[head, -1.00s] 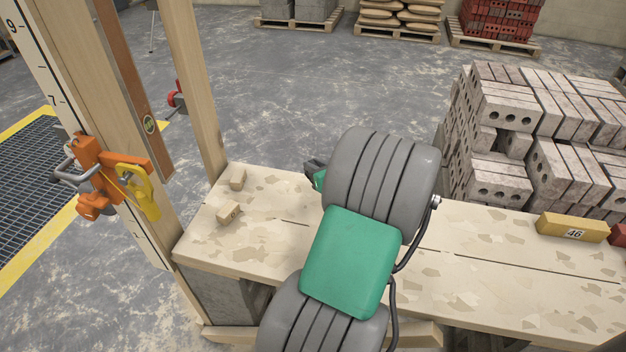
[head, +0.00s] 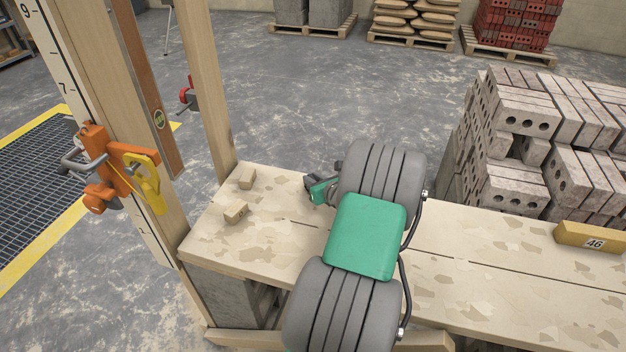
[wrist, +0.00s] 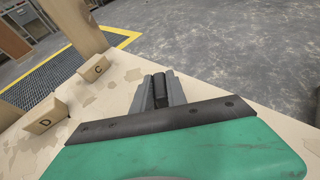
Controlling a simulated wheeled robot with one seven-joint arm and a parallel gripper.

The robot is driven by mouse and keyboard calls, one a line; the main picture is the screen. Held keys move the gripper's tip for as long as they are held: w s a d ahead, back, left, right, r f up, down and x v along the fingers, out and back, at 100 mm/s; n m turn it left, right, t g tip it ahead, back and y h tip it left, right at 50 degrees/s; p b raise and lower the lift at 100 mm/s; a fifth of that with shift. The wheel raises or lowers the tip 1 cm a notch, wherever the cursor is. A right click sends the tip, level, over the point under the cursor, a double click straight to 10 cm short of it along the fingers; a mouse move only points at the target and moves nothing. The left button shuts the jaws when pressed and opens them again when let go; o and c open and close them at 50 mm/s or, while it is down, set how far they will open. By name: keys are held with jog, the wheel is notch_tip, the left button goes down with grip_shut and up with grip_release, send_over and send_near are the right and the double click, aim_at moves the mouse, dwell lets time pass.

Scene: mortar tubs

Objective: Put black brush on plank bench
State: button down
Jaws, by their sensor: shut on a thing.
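The plank bench (head: 465,255) is pale, patchy wood and runs across the lower half of the head view. It also shows in the wrist view (wrist: 105,100). My gripper (head: 312,183) is over the bench's far side, left of the middle, and partly hidden by my arm. In the wrist view, my gripper (wrist: 161,92) has its grey fingers closed on a small dark piece, which looks like part of the black brush (wrist: 160,86). Most of the brush is hidden. I cannot tell whether it touches the bench.
Blocks C (wrist: 95,68) and D (wrist: 46,117) lie on the bench's left end. A yellow block marked 46 (head: 590,237) lies at the right. Wooden posts with an orange clamp (head: 97,165) stand left. Stacked bricks (head: 520,125) stand behind the bench.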

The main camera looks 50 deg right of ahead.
jog(key=c, duration=1.3)
grip_release()
jog(key=shift+s+r, duration=0.1)
jog(key=shift+r, duration=0.1)
jog(key=p+v, duration=0.2)
jog(key=v, duration=0.9)
jog(key=w+a+n+g+y, duration=0.3)
jog(key=a+n, duration=0.7)
jog(key=a, duration=0.1)
jog(key=w+a+n+g+y, duration=0.2)
jog(key=w+a+n+y, duration=0.1)
jog(key=a+n, duration=0.65)
jog(key=s+a+r+n+g, duration=0.1)
jog(key=s+a+n, duration=0.2)
jog(key=a+n, duration=0.2)
jog(key=s+a+r+n+g+h, duration=0.1)
jog(key=s+a+r+n+g, duration=0.1)
jog(key=s+a+n, duration=0.2)
jog(key=s+a+r+n+g, duration=0.2)
jog(key=a+n, duration=0.5)
jog(key=n, duration=0.4)
jog(key=shift+s+a+r+h, duration=0.1)
jog(key=shift+s+a+h, duration=0.1)
jog(key=shift+s, duration=0.25)
jog(key=shift+s+a+r+h, duration=0.1)
jog(key=shift+s+r+h, duration=0.1)
jog(key=shift+s, duration=0.25)
